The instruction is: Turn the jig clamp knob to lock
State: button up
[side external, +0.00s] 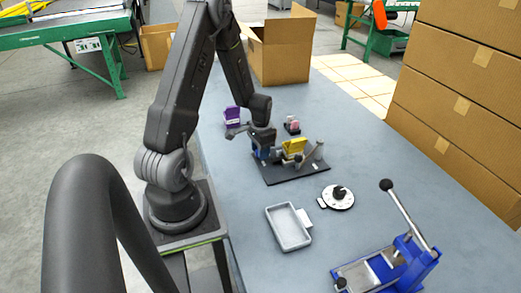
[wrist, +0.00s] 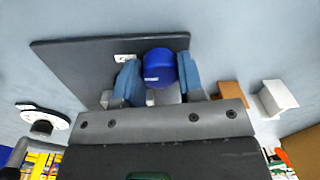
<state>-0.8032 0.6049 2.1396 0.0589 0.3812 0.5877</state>
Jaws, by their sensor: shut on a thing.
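The blue round jig clamp knob (wrist: 160,66) sits between the two blue-grey fingers of my gripper (wrist: 158,78) in the wrist view. My gripper is shut on the knob, with one finger on each side. The knob stands over the dark jig plate (wrist: 80,62), close to one edge; a small white label (wrist: 125,58) lies beside it. In the side view, my gripper (side external: 263,153) is down at the left end of the jig plate (side external: 290,174). A yellow block (side external: 294,146) stands on the jig. The knob's pointer or lock mark cannot be made out.
A grey tray (side external: 288,227), a white dial with a black knob (side external: 338,197) and a blue lever press (side external: 392,268) stand nearer the camera. A purple box (side external: 232,114) and a small pink item (side external: 292,124) are behind the jig. Stacked cartons (side external: 460,100) line the right.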

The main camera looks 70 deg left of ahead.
dwell(0.5)
jog(key=o, duration=0.9)
jog(key=shift+r, duration=0.1)
jog(key=r, duration=1.3)
jog(key=shift+d+r, duration=0.2)
jog(key=shift+r, duration=0.1)
